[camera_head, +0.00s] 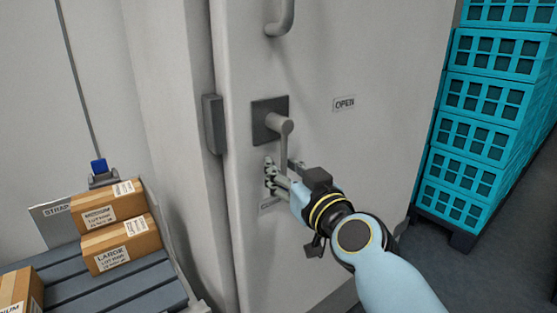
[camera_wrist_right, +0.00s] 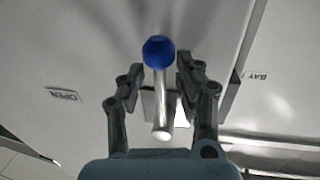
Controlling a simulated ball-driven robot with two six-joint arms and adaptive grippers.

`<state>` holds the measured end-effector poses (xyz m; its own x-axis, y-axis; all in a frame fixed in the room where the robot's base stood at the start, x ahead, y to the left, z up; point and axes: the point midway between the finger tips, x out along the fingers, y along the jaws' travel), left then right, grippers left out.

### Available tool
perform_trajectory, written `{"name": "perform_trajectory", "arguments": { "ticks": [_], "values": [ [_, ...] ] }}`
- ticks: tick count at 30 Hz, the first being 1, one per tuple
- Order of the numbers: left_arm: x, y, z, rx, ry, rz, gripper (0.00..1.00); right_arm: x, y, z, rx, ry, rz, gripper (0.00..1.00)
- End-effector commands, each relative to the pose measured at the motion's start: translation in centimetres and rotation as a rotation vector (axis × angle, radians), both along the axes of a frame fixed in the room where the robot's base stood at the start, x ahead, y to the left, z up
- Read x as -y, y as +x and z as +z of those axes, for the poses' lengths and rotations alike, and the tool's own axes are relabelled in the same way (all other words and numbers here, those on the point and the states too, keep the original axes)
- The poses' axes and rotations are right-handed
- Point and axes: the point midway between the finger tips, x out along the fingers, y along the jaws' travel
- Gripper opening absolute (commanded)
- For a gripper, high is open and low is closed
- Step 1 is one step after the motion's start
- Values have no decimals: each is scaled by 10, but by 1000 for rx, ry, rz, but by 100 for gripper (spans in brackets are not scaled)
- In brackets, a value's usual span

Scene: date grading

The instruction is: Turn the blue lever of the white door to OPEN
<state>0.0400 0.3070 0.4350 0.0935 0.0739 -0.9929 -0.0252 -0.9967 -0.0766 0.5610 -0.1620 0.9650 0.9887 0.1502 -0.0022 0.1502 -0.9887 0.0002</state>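The white door (camera_head: 310,60) fills the middle of the head view. Its grey lever (camera_head: 286,145) hangs down from a dark square plate (camera_head: 262,108), toward a partly hidden label (camera_head: 266,206). The OPEN label (camera_head: 344,103) is right of the plate. The lever's blue end is hidden in the head view; the right wrist view shows the blue knob (camera_wrist_right: 158,50) and silver rod (camera_wrist_right: 160,95). My right gripper (camera_head: 273,176) is at the lever's lower end. Its fingers are open on either side of the knob (camera_wrist_right: 160,62), with gaps visible. My left gripper is not in view.
A curved grey pull handle (camera_head: 283,18) is above the plate. A dark grey block (camera_head: 213,124) sits at the door's left edge. Boxes (camera_head: 120,243) lie on a slatted conveyor (camera_head: 120,290) at lower left. Stacked turquoise crates (camera_head: 482,130) stand to the right.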

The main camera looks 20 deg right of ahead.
Motion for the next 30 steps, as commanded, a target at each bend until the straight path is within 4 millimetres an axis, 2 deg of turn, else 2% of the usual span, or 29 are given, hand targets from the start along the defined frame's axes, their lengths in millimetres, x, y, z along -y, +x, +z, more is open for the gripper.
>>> {"name": "perform_trajectory", "arguments": {
  "ticks": [10, 18, 30],
  "values": [
    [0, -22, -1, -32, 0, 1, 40, -1, -1, 0, 0, 1, 1, 34],
    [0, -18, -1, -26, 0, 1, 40, -1, -1, 0, 0, 0, 1, 0],
    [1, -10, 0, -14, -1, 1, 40, -1, -1, -1, -2, -1, 2, 0]
  ]
}}
